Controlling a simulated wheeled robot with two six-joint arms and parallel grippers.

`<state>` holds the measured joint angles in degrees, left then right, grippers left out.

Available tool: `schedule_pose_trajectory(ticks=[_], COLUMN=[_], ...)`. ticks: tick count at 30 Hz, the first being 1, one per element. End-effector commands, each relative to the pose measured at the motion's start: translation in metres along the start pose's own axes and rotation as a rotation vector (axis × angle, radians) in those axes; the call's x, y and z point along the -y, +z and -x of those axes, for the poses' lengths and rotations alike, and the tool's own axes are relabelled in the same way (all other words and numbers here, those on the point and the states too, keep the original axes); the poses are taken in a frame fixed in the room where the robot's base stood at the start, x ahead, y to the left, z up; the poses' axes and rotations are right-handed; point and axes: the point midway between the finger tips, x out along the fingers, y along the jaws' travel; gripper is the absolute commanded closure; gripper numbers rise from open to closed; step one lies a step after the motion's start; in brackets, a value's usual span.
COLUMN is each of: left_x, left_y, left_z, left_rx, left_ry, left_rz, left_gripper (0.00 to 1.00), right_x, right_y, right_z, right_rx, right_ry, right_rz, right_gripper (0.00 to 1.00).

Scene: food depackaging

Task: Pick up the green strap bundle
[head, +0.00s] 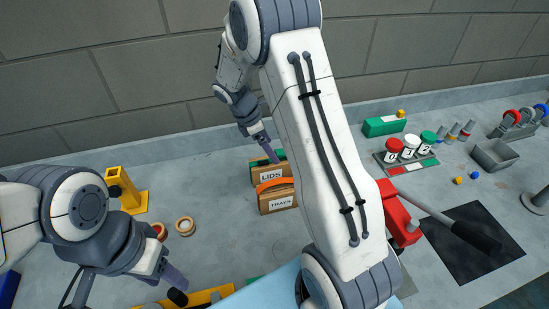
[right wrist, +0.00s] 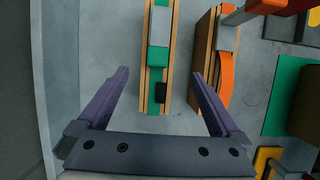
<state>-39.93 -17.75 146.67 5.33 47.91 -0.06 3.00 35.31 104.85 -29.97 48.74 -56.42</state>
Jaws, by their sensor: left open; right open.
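The green strap bundle (head: 262,178) is a brown stack with a green strap and a "LIDS" label, standing at the back beside the wall in the head view. In the right wrist view the bundle (right wrist: 157,70) lies ahead, between the line of my finger tips. My right gripper (right wrist: 158,80) is open, its purple fingers spread to either side of the bundle's near end; I cannot tell how high above it they are. In the head view the right gripper (head: 269,151) is just over the bundle and hides part of its top. My left gripper (head: 176,284) is open at the lower left, away from the bundle.
An orange strap bundle labelled "TRAYS" (head: 278,200) stands close in front; it also shows in the right wrist view (right wrist: 203,70). Tape rolls (head: 185,226) and a yellow fixture (head: 128,188) are left. Lidded jars (head: 411,146) and a red-headed tool (head: 398,215) are right.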

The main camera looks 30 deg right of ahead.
Motion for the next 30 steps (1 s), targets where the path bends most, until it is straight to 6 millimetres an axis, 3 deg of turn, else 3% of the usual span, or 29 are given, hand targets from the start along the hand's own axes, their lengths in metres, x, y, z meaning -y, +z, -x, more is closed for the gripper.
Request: schedule_pose_trajectory(ticks=[6,14,22,30], left_x=[-0.001,-0.001,-0.003,-0.003], left_y=[0.000,-0.001,-0.002,-0.002], left_z=[0.010,0.019,0.036,0.036], left_rx=[0.000,0.000,0.000,0.000], left_ry=[0.000,0.000,0.000,0.000], left_rz=[-0.002,-0.003,-0.006,-0.006], left_gripper=[0.50,0.50,0.50,0.50], right_x=[0.000,-0.001,-0.004,-0.004], right_y=[-0.004,-0.004,-0.003,-0.002], right_z=[-0.032,-0.051,-0.088,-0.098], right_rx=[0.002,0.001,0.000,-0.001], right_ry=[-0.003,-0.002,-0.002,0.001], right_rz=[0.009,0.010,0.007,0.005], right_gripper=[0.00,0.00,0.00,0.00])
